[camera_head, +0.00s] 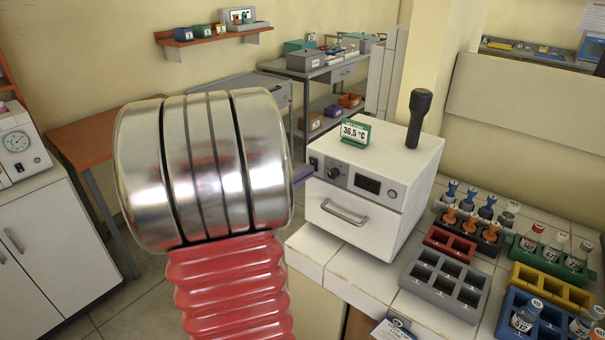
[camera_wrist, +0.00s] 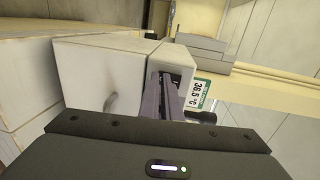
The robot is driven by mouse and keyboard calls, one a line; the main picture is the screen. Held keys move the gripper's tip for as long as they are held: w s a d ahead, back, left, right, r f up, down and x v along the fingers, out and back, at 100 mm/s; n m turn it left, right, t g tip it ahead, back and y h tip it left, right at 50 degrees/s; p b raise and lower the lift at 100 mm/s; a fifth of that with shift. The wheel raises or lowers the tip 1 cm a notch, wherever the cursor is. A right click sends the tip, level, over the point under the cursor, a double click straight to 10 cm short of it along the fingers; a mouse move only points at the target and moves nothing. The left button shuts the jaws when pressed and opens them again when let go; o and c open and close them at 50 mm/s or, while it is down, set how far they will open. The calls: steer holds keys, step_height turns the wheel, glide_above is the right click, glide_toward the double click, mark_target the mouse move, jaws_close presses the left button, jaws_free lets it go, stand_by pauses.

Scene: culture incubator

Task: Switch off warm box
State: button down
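The warm box (camera_head: 375,200) is a white cabinet on the tiled bench, with a drawer handle (camera_head: 344,212) low on its front. A dark control panel (camera_head: 357,180) above the handle carries a switch at its left end, a knob, a small dark display and a round button. A sign reading 36.5 °C (camera_head: 356,132) stands on top. My gripper's purple-grey fingertips (camera_head: 302,174) show just left of the panel's switch end. In the wrist view the fingers (camera_wrist: 166,92) lie close together, look shut and empty, and cover most of the panel. Contact cannot be told.
A black handled object (camera_head: 417,118) stands upright on the box. Grey (camera_head: 442,284), red (camera_head: 450,243) and yellow (camera_head: 550,288) racks, with several bottles, fill the bench to the right. My silver and red arm hides the middle left. Bare bench lies in front of the box.

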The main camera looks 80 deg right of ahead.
steer(key=shift+d+f, duration=0.2)
steer(key=shift+d, duration=0.15)
steer(key=shift+a, duration=0.15)
steer(key=w+a+f, duration=0.1)
steer(key=w+a, duration=0.1)
steer(key=a, duration=0.4)
steer(key=w+a, duration=0.3)
steer(key=a, duration=0.4)
steer(key=shift+w+f, duration=0.3)
steer(key=shift+f, duration=0.1)
stand_by(0.5)
